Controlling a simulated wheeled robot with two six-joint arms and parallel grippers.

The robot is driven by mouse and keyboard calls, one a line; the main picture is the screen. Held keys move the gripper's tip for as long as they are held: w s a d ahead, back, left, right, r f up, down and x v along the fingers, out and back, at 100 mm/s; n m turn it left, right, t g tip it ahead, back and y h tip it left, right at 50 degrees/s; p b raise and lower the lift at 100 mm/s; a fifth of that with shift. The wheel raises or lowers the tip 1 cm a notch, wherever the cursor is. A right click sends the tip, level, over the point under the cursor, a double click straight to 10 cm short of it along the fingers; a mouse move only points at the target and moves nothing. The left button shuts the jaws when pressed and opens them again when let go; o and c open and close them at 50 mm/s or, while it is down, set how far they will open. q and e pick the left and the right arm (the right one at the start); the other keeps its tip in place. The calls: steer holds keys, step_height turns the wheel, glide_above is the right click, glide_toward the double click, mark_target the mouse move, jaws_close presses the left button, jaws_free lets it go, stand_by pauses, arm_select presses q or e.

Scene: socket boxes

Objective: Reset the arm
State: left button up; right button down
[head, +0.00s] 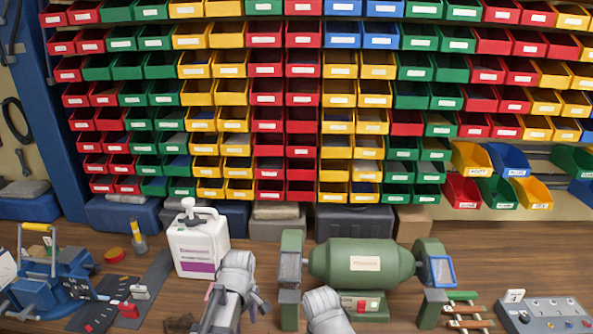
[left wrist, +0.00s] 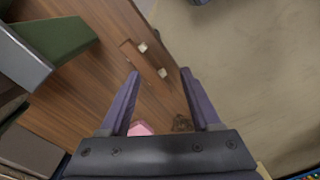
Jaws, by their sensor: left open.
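My left gripper (left wrist: 159,73) is open and empty in the left wrist view, its two dark purple fingers spread apart over the wooden table. My left arm reaches in at the lower middle of the head view, in front of a white jug (head: 197,245). My right arm shows only as a grey link at the bottom edge, in front of the green bench grinder (head: 361,264); its gripper is not visible. A grey socket box (head: 543,313) lies at the right front of the table.
Rows of coloured bins (head: 270,100) fill the back wall. A blue vise (head: 60,275) stands at the left. A brown rag (left wrist: 182,123) and a pink item (left wrist: 140,128) show near my left fingers.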

arm_select(q)
steer(key=s+d+m, duration=0.9)
steer(key=s+m, duration=0.2)
steer(key=m, duration=0.4)
steer(key=shift+y, duration=0.4)
steer(key=shift+d+r, duration=0.1)
steer(key=shift+d, duration=0.05)
stand_by(0.8)
